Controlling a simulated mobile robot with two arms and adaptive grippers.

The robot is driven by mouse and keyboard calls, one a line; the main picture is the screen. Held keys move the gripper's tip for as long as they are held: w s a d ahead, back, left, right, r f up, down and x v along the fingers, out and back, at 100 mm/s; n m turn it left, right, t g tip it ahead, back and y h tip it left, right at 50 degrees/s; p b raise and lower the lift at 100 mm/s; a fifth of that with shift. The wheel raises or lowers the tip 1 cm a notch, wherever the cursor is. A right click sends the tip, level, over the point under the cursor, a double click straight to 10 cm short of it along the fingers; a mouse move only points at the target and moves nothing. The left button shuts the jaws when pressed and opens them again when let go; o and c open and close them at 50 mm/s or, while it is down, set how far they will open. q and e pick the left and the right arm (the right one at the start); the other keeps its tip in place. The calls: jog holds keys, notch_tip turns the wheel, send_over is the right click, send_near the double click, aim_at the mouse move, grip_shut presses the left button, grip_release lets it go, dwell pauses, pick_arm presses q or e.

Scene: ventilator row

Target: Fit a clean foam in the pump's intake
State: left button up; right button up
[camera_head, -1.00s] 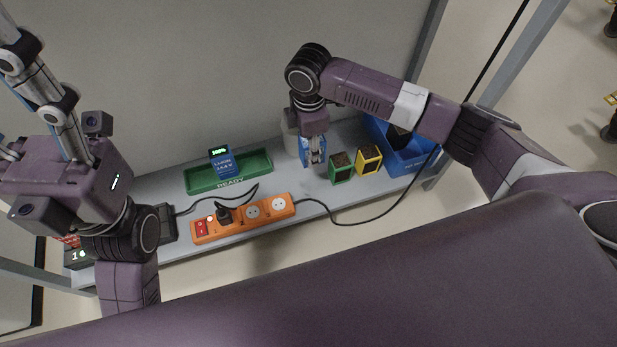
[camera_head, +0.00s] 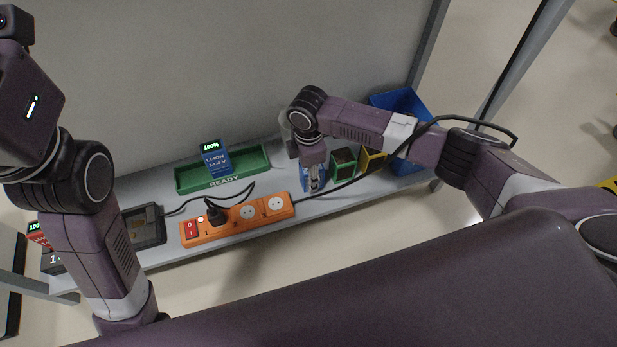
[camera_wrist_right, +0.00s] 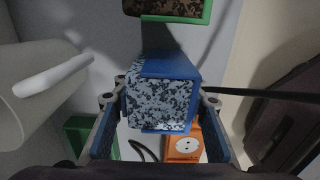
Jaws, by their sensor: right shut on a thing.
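My right gripper (camera_head: 313,182) points down at the shelf and is shut on a blue-framed foam block (camera_wrist_right: 165,95). The block's open face shows pale grey, dark-speckled foam, and the fingers lie along its two sides. A green-framed block (camera_head: 344,160) with dark brown foam stands just to its right; its edge also shows in the right wrist view (camera_wrist_right: 208,12). A yellow-framed block (camera_head: 371,160) stands beyond that, partly hidden by my right arm. My left arm is raised at the left edge, with its fingers outside the picture. I cannot make out a pump intake.
A blue bin (camera_head: 409,103) stands at the shelf's right end. A green READY tray (camera_head: 250,163) holds a blue battery (camera_head: 215,158). An orange power strip (camera_head: 230,228) with a black plug lies at the front edge. A black cable runs rightward. A pale cylinder (camera_wrist_right: 30,100) is close beside my right gripper.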

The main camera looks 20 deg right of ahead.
jog(key=shift+f, duration=0.15)
jog(key=shift+f, duration=0.15)
jog(key=o, duration=1.2)
jog(key=shift+c, duration=0.2)
